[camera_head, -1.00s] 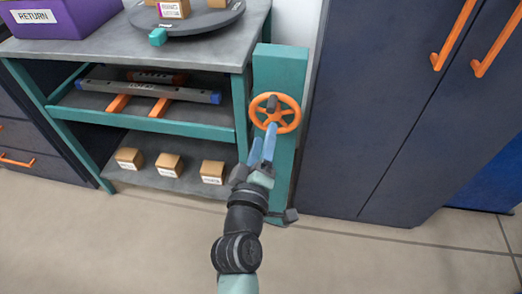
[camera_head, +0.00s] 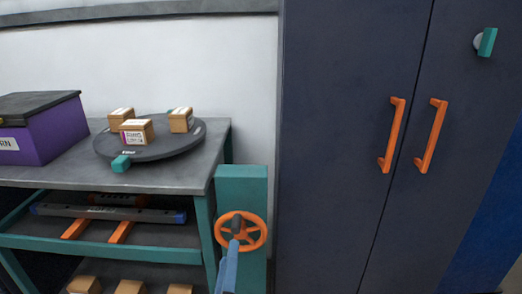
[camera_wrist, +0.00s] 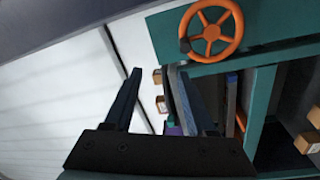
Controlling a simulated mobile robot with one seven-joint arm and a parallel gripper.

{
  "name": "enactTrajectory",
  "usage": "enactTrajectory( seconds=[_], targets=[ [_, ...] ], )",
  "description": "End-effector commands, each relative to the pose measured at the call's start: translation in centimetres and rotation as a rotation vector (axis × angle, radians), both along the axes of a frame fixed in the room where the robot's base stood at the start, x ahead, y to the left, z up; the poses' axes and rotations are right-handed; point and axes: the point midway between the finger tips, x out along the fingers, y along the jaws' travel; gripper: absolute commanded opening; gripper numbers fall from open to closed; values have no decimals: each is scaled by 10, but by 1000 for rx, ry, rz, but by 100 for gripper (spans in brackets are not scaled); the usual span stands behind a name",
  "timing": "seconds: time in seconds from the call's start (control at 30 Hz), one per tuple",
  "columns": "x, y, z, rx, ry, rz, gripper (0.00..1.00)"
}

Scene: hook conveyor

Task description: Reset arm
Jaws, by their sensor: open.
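My gripper shows in the wrist view (camera_wrist: 155,105) with its two blue fingers spread apart and nothing between them. In the head view only a blue finger (camera_head: 228,268) shows at the bottom edge, just below an orange handwheel (camera_head: 240,231) on a teal post (camera_head: 241,185). The handwheel also shows at the top of the wrist view (camera_wrist: 211,30), beyond the fingers and to their right. From the head view I cannot tell whether the finger touches the wheel. The rest of my arm is out of the head view.
A grey workbench (camera_head: 50,176) left of the post bears a purple box (camera_head: 55,130) and a dark turntable (camera_head: 175,148) with small cartons. Shelves below hold a bar and more cartons. A dark cabinet (camera_head: 340,150) with orange handles (camera_head: 391,135) stands close on the right.

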Motion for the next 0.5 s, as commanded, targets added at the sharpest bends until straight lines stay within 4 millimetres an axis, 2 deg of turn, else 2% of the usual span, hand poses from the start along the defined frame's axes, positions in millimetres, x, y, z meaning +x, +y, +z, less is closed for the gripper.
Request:
enactTrajectory(
  seconds=[0.03,0.17,0.2,0.3,0.4,0.5],
  targets=[
    [1,-1,29,-123,-74,-20,56],
    [-5,-1,113,-589,-292,-139,56],
    [-9,0,138,-747,-355,-196,56],
    [-24,4,195,-1142,-488,-370,56],
    [-42,9,243,-1537,-576,-586,56],
    [-58,14,282,-1930,-608,-840,56]
  ],
)
